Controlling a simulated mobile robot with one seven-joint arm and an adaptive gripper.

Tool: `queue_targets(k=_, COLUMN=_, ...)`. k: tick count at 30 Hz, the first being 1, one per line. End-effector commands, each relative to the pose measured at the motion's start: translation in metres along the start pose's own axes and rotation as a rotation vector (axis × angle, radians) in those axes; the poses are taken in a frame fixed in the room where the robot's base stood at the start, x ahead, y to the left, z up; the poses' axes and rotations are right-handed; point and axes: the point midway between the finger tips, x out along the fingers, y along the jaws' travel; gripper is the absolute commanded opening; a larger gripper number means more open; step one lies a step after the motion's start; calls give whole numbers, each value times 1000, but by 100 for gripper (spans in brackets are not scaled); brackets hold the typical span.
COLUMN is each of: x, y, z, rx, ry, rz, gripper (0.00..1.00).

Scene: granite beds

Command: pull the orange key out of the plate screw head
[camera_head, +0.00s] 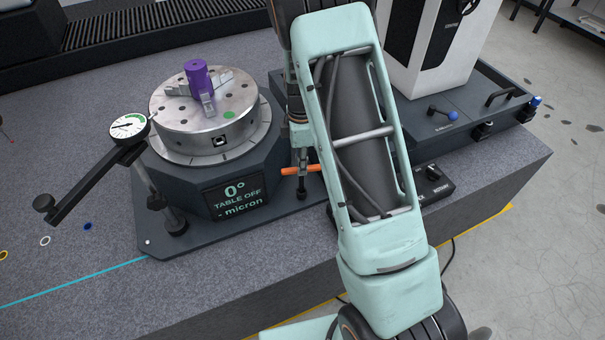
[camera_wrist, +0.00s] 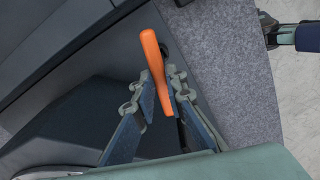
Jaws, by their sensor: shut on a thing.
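The orange key (camera_head: 289,170) shows in the head view as a short crossbar at the right side of the rotary table's dark base plate (camera_head: 205,238). In the wrist view the orange key (camera_wrist: 153,62) is a long bar between the fingers. My gripper (camera_head: 302,188) points down there, and in the wrist view my gripper (camera_wrist: 166,92) has one finger on each side of the bar, shut on it. The plate screw head and the key's lower end are hidden, so I cannot tell whether the key sits in the screw.
The round metal table (camera_head: 240,104) carries a purple part (camera_head: 197,76). A dial gauge (camera_head: 129,126) on a black arm stands at its left. A small black control box (camera_head: 432,187) and a white machine column (camera_head: 402,75) are right of my arm.

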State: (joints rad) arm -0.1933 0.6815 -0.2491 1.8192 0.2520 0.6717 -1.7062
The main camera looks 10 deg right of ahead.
Motion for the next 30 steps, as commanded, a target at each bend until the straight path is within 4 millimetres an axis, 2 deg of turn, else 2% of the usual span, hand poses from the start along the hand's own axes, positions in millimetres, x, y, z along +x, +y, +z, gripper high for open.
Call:
queue_targets(k=23, x=-16, y=2, z=0, rx=0, ry=1, rz=4, gripper=0)
queue_targets(k=30, x=-30, y=2, z=0, rx=1, ry=1, rz=4, gripper=0)
